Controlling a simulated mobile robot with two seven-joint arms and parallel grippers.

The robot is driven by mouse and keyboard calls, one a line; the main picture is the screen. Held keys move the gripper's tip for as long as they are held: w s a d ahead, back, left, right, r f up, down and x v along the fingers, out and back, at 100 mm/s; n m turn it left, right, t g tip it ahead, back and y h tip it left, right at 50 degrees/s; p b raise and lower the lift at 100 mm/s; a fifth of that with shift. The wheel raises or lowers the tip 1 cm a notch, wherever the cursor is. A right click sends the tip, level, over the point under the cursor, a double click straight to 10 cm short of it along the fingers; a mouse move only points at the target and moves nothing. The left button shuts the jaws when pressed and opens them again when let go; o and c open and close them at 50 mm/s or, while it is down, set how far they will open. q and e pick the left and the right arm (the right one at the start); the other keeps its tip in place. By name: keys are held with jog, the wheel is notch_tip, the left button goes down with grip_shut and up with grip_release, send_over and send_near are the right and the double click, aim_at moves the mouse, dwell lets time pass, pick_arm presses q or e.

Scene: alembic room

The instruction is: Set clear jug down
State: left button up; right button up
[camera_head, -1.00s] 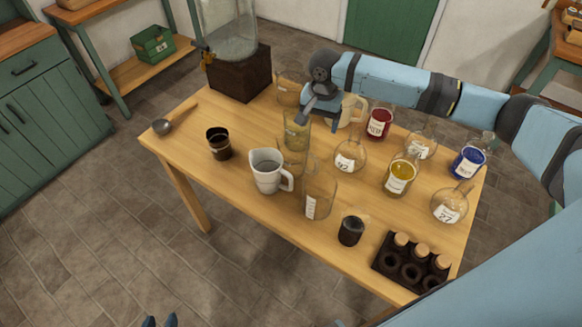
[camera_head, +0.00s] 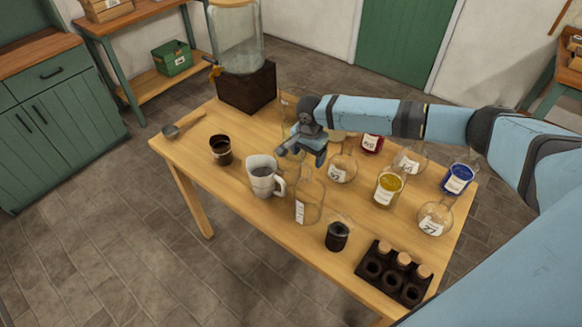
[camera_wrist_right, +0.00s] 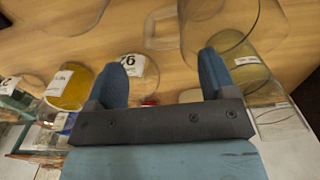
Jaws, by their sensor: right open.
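A clear glass jug (camera_wrist_right: 222,22) stands on the wooden table beyond my right fingers in the right wrist view; a pale handle loop shows on its left. In the head view a clear vessel (camera_head: 291,172), apparently this jug, is partly hidden behind the white jug and my gripper. My right gripper (camera_head: 302,156) is open with nothing between its fingers, low over the table's middle. It also shows in the right wrist view (camera_wrist_right: 164,62), its right finger overlapping the clear glass; I cannot tell whether they touch. My left gripper is out of view.
A white jug (camera_head: 263,178), a clear labelled bottle (camera_head: 309,203) and a round flask (camera_head: 341,168) stand close by. A yellow flask (camera_head: 388,187), blue flask (camera_head: 458,180) and dark rack (camera_head: 396,271) are to the right. Bare wood (camera_head: 200,130) lies at the left.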

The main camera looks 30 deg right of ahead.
aim_at(306, 164)
jog(key=f, duration=0.4)
jog(key=f+p, duration=0.1)
jog(key=f, duration=0.1)
jog(key=shift+a+f, duration=0.25)
jog(key=c, duration=1.3)
jog(key=shift+o, duration=0.2)
jog(key=shift+r, duration=0.1)
